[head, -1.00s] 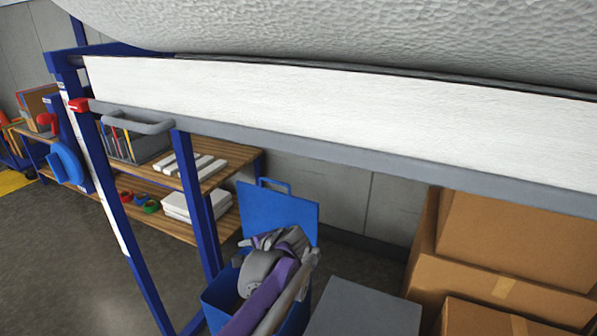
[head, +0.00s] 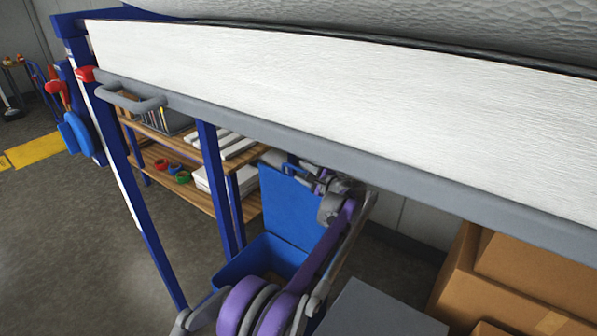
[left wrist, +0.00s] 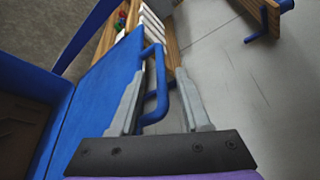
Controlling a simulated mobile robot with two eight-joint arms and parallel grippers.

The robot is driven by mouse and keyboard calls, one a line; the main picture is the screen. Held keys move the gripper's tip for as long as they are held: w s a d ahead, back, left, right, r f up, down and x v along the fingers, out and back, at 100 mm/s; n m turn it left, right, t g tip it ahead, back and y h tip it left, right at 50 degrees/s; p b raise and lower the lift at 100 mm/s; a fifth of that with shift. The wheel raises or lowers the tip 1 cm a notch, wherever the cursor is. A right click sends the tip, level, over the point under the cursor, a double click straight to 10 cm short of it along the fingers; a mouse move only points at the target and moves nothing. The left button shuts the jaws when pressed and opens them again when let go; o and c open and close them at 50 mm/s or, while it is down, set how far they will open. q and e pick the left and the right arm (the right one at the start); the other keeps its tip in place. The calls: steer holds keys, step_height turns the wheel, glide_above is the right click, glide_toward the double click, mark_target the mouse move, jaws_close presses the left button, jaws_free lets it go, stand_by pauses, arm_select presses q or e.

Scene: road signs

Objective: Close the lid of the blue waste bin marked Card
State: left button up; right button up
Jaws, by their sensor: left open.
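The blue waste bin (head: 238,266) stands on the floor with its lid (head: 285,208) raised upright at the back. No Card marking is visible. In the left wrist view the blue lid (left wrist: 104,92) has a blue loop handle (left wrist: 160,98) on its edge. My left gripper (head: 303,172) is at the top edge of the lid in the head view. In the left wrist view my left gripper (left wrist: 163,85) is open, with its two grey fingers on either side of the handle. Whether they touch it cannot be told. My right gripper is out of view.
A large white-sided slab on a blue frame (head: 211,180) crosses the upper head view in front of the bin. A grey box (head: 375,312) stands right of the bin, with cardboard boxes (head: 530,265) further right. A wooden shelf (head: 160,185) is behind left.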

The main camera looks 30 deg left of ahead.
arm_select(q)
steer(key=shift+x, duration=1.75)
jaws_close()
